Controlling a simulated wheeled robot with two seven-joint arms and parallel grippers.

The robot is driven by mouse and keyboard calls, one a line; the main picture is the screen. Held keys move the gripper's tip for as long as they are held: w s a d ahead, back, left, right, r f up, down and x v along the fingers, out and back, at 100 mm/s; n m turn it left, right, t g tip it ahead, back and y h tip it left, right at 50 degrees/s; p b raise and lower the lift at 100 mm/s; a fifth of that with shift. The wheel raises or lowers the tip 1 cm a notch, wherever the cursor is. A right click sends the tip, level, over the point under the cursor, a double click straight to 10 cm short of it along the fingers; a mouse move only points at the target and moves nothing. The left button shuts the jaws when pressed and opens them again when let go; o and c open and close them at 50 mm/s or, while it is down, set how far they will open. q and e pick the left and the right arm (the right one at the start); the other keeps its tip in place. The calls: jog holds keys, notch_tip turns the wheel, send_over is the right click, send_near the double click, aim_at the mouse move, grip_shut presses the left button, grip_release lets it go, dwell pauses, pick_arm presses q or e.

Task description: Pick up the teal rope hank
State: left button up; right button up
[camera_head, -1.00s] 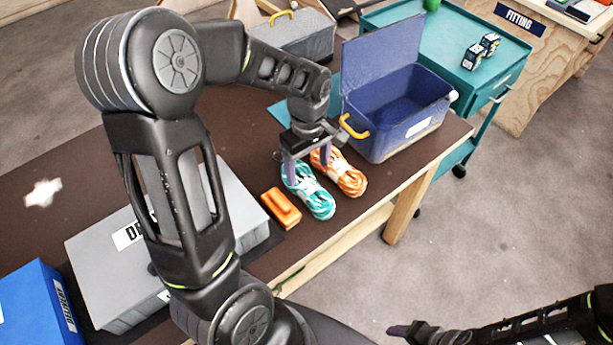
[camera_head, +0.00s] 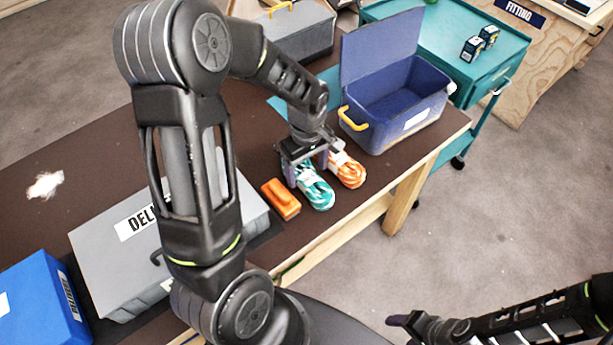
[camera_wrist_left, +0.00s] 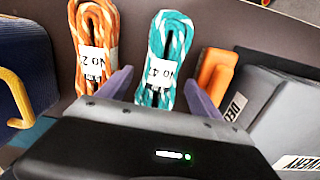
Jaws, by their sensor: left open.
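The teal rope hank (camera_head: 316,191) lies on the dark brown table, banded with a white label. My left gripper (camera_head: 305,176) is over its far part, pointing down with its fingers apart. In the left wrist view the teal hank (camera_wrist_left: 165,55) runs between the two open purple fingers (camera_wrist_left: 158,88), one on each side. I cannot tell whether the fingers touch it. The head view hides the hank's far end behind the gripper. My right gripper (camera_head: 408,322) is at the lower right, away from the table, and its jaw opening is unclear.
An orange rope hank (camera_head: 347,170) lies close beside the teal one. An orange block (camera_head: 281,199) is on the other side. A blue open bin (camera_head: 388,134) with a yellow handle stands behind. A grey delivery case (camera_head: 105,255) and a blue box (camera_head: 40,305) lie to the left.

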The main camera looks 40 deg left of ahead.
aim_at(307, 173)
pick_arm(q)
jog(key=shift+f, duration=1.55)
grip_shut()
